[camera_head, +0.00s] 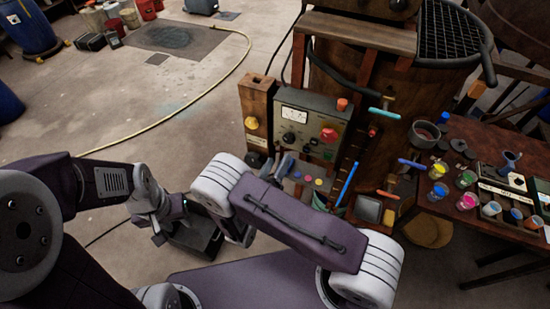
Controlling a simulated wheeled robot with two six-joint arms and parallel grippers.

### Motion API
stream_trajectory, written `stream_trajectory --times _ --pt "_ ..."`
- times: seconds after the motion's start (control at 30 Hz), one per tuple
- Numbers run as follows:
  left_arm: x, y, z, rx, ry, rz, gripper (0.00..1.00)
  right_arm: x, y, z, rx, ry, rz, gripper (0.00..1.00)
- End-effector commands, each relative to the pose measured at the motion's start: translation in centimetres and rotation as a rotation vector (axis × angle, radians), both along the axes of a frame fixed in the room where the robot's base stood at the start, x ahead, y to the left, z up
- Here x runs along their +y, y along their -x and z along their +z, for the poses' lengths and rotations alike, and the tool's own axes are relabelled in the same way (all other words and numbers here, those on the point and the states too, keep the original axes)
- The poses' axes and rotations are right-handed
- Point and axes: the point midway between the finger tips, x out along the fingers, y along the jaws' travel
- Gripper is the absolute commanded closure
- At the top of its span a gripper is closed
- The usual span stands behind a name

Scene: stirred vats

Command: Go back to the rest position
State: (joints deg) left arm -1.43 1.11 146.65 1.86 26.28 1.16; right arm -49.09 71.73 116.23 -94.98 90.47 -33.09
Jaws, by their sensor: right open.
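My left arm comes in from the left, and its gripper (163,232) hangs low over the floor by a dark box. Its fingers are small and dark here, so I cannot tell whether they are open or shut. My right arm crosses the middle of the view. Its gripper (277,165) shows partly behind the forearm, in front of the control panel's lower part. Its fingers stand apart and I see nothing between them. The rest position itself is not marked in the view.
The grey control panel (312,122) stands close behind my right gripper. A wooden table (447,205) with several paint cups is at the right. A blue rod (348,184) leans near the panel. A yellow hose (205,90) lies on the open floor (105,125) at the left.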

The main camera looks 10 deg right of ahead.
Motion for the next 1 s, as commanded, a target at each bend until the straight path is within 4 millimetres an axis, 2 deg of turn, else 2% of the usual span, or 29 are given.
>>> stream_trajectory --times 0.23,0.27,0.37,0.4,0.47,0.5,0.53,0.6,0.63,0.7,0.8,0.9,0.93,1.0 --pt "0.0 0.0 -0.1 0.000 0.000 0.000 0.64 -0.2 0.0 0.0 -0.001 -0.006 -0.009 0.41" --pt "0.0 0.0 -0.2 0.000 0.000 0.000 0.64 -0.7 0.1 0.1 -0.002 -0.018 -0.030 0.41" --pt "0.0 0.0 -1.1 0.000 0.000 0.000 0.64 -4.8 1.5 0.3 -0.020 -0.136 -0.229 0.41" --pt "0.0 0.0 -1.7 0.000 0.000 0.000 0.64 -7.5 3.1 0.2 -0.040 -0.227 -0.374 0.41" --pt "0.0 0.0 -2.7 0.000 0.000 0.000 0.64 -11.4 6.8 -0.3 -0.099 -0.414 -0.650 0.41" --pt "0.0 0.0 -3.4 0.000 0.000 0.000 0.64 -13.2 10.0 -1.0 -0.163 -0.564 -0.858 0.41" --pt "0.0 0.0 -3.9 0.001 0.000 0.000 0.64 -13.9 12.3 -1.7 -0.221 -0.677 -1.008 0.41" --pt "0.0 0.1 -5.0 0.001 0.000 0.000 0.64 -13.4 16.8 -3.2 -0.394 -0.948 -1.345 0.41" --pt "0.0 0.1 -5.4 0.001 0.000 0.000 0.64 -12.6 18.1 -3.8 -0.482 -1.064 -1.479 0.41" --pt "0.0 0.1 -6.3 0.001 0.000 0.000 0.64 -10.1 19.4 -4.8 -0.707 -1.318 -1.754 0.41" --pt "0.0 0.1 -7.2 0.000 0.000 0.000 0.64 -7.4 18.4 -4.8 -1.033 -1.612 -2.033 0.41" --pt "0.0 0.1 -7.6 0.000 0.000 0.000 0.64 -6.3 16.6 -4.0 -1.284 -1.803 -2.184 0.41" --pt "0.0 0.1 -7.7 0.000 0.000 0.000 0.64 -6.2 16.3 -3.7 1.313 1.804 2.170 0.41" --pt "0.0 0.1 -7.7 0.000 0.000 0.000 0.64 -6.1 15.6 -3.3 1.314 1.754 2.085 0.41"
